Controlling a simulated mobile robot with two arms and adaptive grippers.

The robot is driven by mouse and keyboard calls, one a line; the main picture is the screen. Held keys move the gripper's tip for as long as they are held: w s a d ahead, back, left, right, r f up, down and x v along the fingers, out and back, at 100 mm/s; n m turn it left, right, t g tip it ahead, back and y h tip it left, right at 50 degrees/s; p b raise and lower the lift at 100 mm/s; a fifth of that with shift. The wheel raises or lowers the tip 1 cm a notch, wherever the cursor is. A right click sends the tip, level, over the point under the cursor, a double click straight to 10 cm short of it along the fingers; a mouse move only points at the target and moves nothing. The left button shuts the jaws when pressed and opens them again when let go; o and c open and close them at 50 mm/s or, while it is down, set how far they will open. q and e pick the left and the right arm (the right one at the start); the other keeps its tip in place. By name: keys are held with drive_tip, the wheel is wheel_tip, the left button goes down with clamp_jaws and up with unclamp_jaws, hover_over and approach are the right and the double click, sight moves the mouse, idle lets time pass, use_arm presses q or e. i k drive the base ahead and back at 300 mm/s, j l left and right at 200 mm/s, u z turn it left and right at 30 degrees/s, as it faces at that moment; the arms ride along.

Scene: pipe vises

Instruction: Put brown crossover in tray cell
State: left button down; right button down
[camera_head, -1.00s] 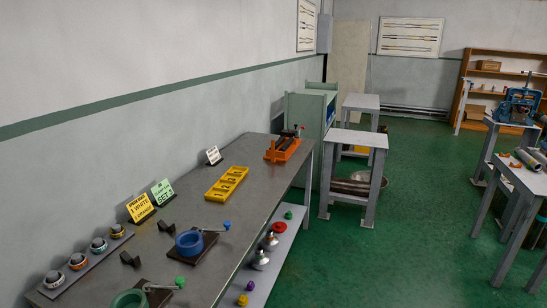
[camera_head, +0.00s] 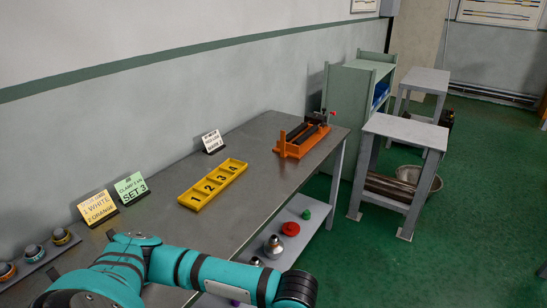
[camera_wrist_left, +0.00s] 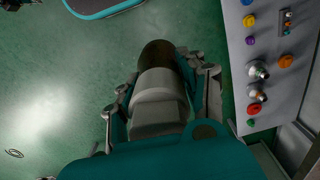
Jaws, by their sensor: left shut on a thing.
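The yellow tray (camera_head: 212,184) lies on the grey bench with a row of numbered cells, 1 nearest and 4 farthest. The cells look empty. My left arm crosses the bottom of the head view, beside the near part of the bench; its fingers are hidden there. In the left wrist view my left gripper (camera_wrist_left: 160,78) is shut on a dark brown, rounded piece with a grey cylindrical part, likely the brown crossover (camera_wrist_left: 157,57). It is held over the green floor beside the bench's lower shelf. My right gripper is not in view.
An orange vise (camera_head: 302,138) stands at the bench's far end. Yellow (camera_head: 98,207) and green (camera_head: 131,188) cards and a white card (camera_head: 212,141) stand along the wall side. The lower shelf (camera_wrist_left: 248,85) holds several coloured knobs and metal parts. The bench around the tray is clear.

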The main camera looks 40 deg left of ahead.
sight(234, 169)
drive_tip(key=i+l+u, duration=0.1)
drive_tip(key=i+u, duration=0.3)
drive_tip(key=i+l+u, duration=0.25)
drive_tip(key=i+u, duration=0.15)
drive_tip(key=i+l+u, duration=0.4)
drive_tip(key=i, duration=0.1)
